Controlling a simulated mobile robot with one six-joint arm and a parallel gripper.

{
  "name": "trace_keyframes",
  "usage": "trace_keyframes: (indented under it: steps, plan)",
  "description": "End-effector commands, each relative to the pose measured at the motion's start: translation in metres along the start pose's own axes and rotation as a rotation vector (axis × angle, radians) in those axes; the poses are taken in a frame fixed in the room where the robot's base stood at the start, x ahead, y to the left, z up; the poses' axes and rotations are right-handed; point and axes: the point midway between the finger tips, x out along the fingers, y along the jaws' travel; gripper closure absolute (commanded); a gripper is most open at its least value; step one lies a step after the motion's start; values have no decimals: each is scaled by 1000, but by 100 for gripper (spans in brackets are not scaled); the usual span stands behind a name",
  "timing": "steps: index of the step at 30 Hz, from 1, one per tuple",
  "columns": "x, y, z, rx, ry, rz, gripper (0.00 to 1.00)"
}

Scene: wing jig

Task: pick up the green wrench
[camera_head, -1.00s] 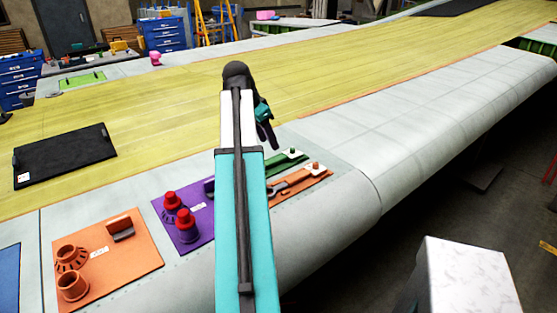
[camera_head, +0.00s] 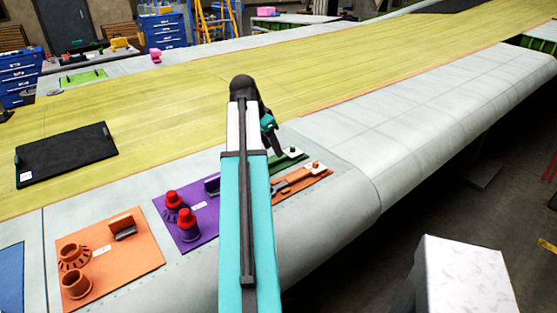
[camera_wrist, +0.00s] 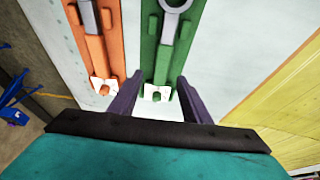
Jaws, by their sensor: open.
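The green wrench (camera_wrist: 170,25) lies in a green holder (camera_wrist: 153,65) at the top of the wrist view; its grey ring end is cut off by the frame edge. In the head view the green holder (camera_head: 291,158) is on the wing's near edge, partly behind my arm, and the wrench is too small to make out clearly. My gripper (camera_wrist: 160,78) is open and empty, its two dark fingers on either side of the holder's near end in the picture. In the head view my gripper (camera_head: 278,151) hangs by the holder; the gap above it is unclear.
An orange holder with a tool (camera_wrist: 95,40) lies beside the green one. A purple board (camera_head: 200,228) with red-topped parts and an orange board (camera_head: 107,262) are to the left. A black panel (camera_head: 65,155) lies on the yellow wing skin. The grey wing surface (camera_head: 430,130) rightward is clear.

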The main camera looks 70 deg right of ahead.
Motion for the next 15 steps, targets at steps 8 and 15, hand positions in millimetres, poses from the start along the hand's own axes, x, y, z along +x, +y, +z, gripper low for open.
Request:
trace_keyframes:
  steps: [8, 15]
  plan:
    - [19, -1, 0, 0, -1, 2, 56]
    - [39, -1, 0, 1, -1, 2, 56]
